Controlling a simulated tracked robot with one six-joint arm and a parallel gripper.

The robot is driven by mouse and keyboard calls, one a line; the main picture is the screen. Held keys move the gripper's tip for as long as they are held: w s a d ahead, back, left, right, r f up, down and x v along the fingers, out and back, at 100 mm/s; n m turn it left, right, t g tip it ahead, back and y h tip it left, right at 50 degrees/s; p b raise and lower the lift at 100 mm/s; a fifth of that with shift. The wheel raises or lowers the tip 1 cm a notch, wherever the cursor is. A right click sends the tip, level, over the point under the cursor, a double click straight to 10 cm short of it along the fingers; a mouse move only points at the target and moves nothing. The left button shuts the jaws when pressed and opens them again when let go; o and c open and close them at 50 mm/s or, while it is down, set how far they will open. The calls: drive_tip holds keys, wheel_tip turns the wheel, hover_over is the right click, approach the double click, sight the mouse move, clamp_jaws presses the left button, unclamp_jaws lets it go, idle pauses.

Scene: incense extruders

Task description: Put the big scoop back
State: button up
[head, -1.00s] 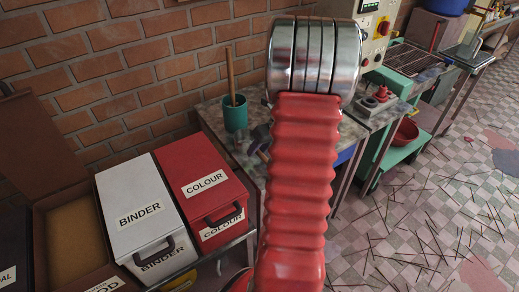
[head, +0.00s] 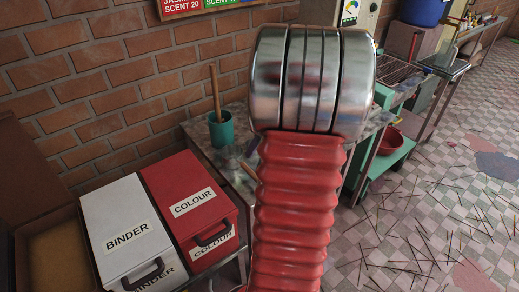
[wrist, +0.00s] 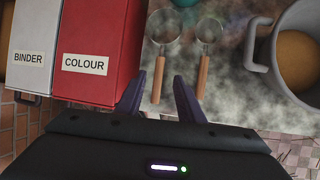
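Two scoops lie side by side on the grey tabletop (wrist: 240,85) in the wrist view. Both have round metal heads and wooden handles: the left scoop (wrist: 160,72) and the right scoop (wrist: 204,68). The left scoop's handle shows between the fingers, but I cannot tell the height gap. In the head view my arm hides the gripper and most of the tabletop.
A white BINDER box (head: 125,232) and a red COLOUR box (head: 190,205) stand left of the table. A teal cup (head: 221,131) with a wooden stick stands on the table by the brick wall. A grey pot (wrist: 260,50) with brown contents stands right of the scoops.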

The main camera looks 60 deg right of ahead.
idle(0.5)
drive_tip(key=shift+w, duration=0.1)
drive_tip(key=w+a+r+n, duration=0.2)
drive_tip(key=a+r+n, duration=0.1)
drive_tip(key=a+n, duration=0.35)
drive_tip(key=w+a+r+n+g, duration=0.1)
drive_tip(key=a+r+n, duration=0.2)
drive_tip(key=a+n, duration=0.35)
drive_tip(key=w+a+r+n, duration=0.2)
drive_tip(key=a+r+n, duration=0.15)
drive_tip(key=a, duration=0.55)
drive_tip(key=s+a+r+n, duration=0.1)
drive_tip(key=s+a+n, duration=0.2)
drive_tip(key=a+n, duration=0.3)
drive_tip(key=s+a+r+n, duration=0.1)
drive_tip(key=s+a+n, duration=0.2)
drive_tip(key=a+n, duration=0.3)
drive_tip(key=s+a+r+n+t, duration=0.1)
drive_tip(key=s+a+n, duration=0.3)
drive_tip(key=a+n, duration=0.3)
drive_tip(key=n, duration=0.4)
drive_tip(key=shift+h, duration=0.3)
drive_tip(key=shift+n, duration=0.25)
